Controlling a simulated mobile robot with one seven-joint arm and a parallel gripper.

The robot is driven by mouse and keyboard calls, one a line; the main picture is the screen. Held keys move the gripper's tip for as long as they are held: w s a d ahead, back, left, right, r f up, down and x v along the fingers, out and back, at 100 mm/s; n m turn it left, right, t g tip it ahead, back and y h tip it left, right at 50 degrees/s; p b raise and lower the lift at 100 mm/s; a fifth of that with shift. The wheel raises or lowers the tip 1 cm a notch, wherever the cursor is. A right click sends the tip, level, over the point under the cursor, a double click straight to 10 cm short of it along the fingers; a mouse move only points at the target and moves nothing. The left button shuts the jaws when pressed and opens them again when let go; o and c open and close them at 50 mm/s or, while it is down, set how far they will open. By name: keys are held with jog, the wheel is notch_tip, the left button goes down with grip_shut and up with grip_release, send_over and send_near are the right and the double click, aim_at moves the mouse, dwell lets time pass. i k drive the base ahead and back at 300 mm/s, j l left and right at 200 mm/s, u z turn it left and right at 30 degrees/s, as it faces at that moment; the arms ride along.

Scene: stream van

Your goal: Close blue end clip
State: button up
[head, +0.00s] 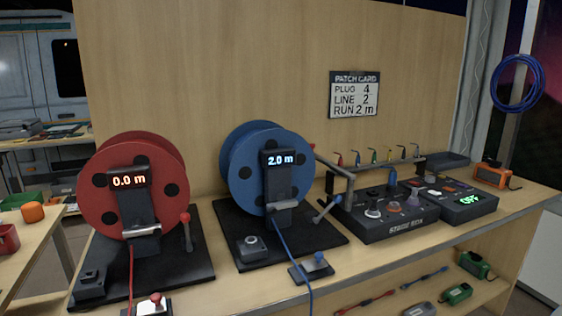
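The blue end clip (311,270) appears to be the small dark block with a blue knob at the bench's front edge, below the blue reel. The blue cable (286,248) comes down from the blue reel (236,168), passes at the block's left side and hangs over the edge. Whether the clip is open or shut on the cable is too small to tell. The blue reel's display reads 2.0 m. My gripper is not in view.
The red reel (166,162), reading 0.0 m, stands left with a red-knobbed block (152,306) in front. The stage box (405,228) is right of the blue reel. A patch card (354,94) hangs behind. A shelf below holds cables and small devices.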

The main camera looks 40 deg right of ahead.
aim_at(318, 263)
jog(key=l+z, duration=0.1)
jog(key=z, duration=0.25)
jog(key=k+l+z, duration=0.1)
jog(key=z, duration=0.25)
jog(key=l+z, duration=0.2)
jog(key=z, duration=0.15)
